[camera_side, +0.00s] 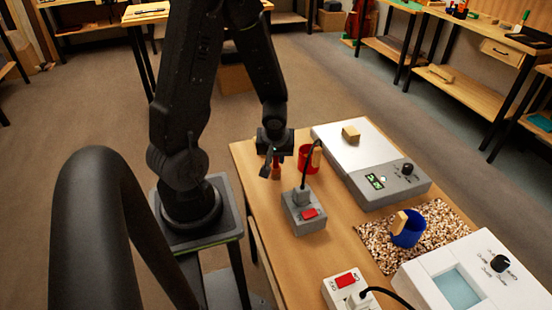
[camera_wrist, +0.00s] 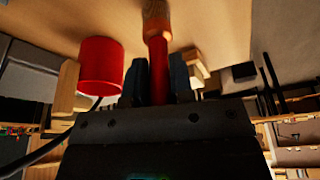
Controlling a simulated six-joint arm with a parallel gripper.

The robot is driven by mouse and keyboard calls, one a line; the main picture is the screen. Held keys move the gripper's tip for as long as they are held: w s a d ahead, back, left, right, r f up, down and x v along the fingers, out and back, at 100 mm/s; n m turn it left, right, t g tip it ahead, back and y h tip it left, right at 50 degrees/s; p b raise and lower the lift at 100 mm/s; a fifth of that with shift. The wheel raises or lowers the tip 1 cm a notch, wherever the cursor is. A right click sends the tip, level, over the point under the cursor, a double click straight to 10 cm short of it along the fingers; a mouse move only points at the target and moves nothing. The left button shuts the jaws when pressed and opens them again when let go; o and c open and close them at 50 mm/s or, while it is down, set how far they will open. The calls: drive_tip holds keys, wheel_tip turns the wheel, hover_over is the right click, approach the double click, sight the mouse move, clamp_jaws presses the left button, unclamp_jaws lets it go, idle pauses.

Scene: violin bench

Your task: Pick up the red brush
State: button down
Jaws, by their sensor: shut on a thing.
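The red brush (camera_wrist: 158,62) stands between my gripper's fingers in the wrist view, with a red shaft and a wooden-coloured part at the top of the picture. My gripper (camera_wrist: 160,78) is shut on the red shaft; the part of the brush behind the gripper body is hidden. In the side view my gripper (camera_side: 272,168) is low over the near left part of the bench, with a small red bit of the brush (camera_side: 276,164) showing at it. I cannot tell whether the brush touches the bench.
A red cup (camera_side: 308,162) stands close to the right of my gripper, also in the wrist view (camera_wrist: 101,66). A grey switch box (camera_side: 303,218) with a cable is in front. A grey-white device (camera_side: 352,160) and a blue cup (camera_side: 408,232) on a speckled mat (camera_side: 440,225) lie right.

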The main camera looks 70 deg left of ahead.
drive_tip(key=shift+r, duration=4.75)
drive_tip(key=w+a+f, duration=0.1)
drive_tip(key=w+f, duration=0.1)
drive_tip(key=w, duration=0.9)
drive_tip(key=shift+f, duration=2.9)
drive_tip(key=shift+f, duration=0.65)
wheel_tip(320, 180, up, 7)
drive_tip(key=shift+r, duration=0.1)
